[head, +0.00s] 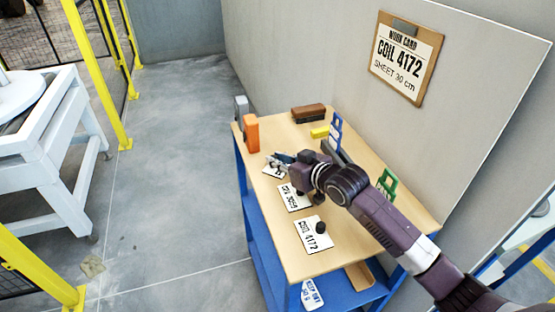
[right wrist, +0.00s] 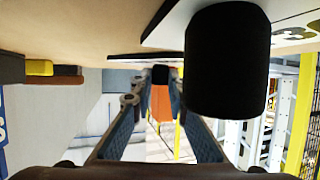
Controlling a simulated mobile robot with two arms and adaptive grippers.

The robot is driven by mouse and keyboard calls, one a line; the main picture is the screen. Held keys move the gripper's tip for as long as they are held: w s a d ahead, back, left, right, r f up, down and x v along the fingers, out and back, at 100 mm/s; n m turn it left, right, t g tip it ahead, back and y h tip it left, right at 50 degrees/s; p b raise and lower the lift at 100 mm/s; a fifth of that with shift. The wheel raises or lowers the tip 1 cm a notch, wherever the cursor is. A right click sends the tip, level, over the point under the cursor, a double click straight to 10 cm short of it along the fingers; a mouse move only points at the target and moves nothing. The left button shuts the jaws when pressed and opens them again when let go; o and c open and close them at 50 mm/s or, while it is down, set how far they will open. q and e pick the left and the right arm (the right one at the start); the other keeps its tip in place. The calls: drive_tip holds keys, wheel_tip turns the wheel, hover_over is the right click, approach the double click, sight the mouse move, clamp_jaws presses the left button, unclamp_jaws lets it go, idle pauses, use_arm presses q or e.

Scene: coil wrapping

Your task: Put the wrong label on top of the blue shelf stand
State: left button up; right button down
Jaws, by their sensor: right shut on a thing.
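The blue shelf stand (head: 247,204) has a light wooden top and a blue lower shelf. Three white labels lie on the top. The nearest label (head: 308,241) reads COIL 4172 and has a black knob. The middle label (head: 286,191) shows a different number, hard to read; a large black knob (right wrist: 228,62) is close in the right wrist view. The far label (head: 272,173) is partly hidden by my right gripper (head: 276,160). In the right wrist view the fingers are shut on a small black knob (right wrist: 160,75), seemingly the far label's. My left gripper is out of view.
A work card (head: 406,58) on the wall panel reads COIL 4172. An orange block (head: 251,133), brown block (head: 308,111), yellow block (head: 319,132), blue item (head: 336,127) and green item (head: 387,184) stand on the top. A KEEP DRY sign (head: 312,296) is low down.

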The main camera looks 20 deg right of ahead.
drive_tip(key=c, duration=1.9)
unclamp_jaws()
drive_tip(key=v, duration=1.2)
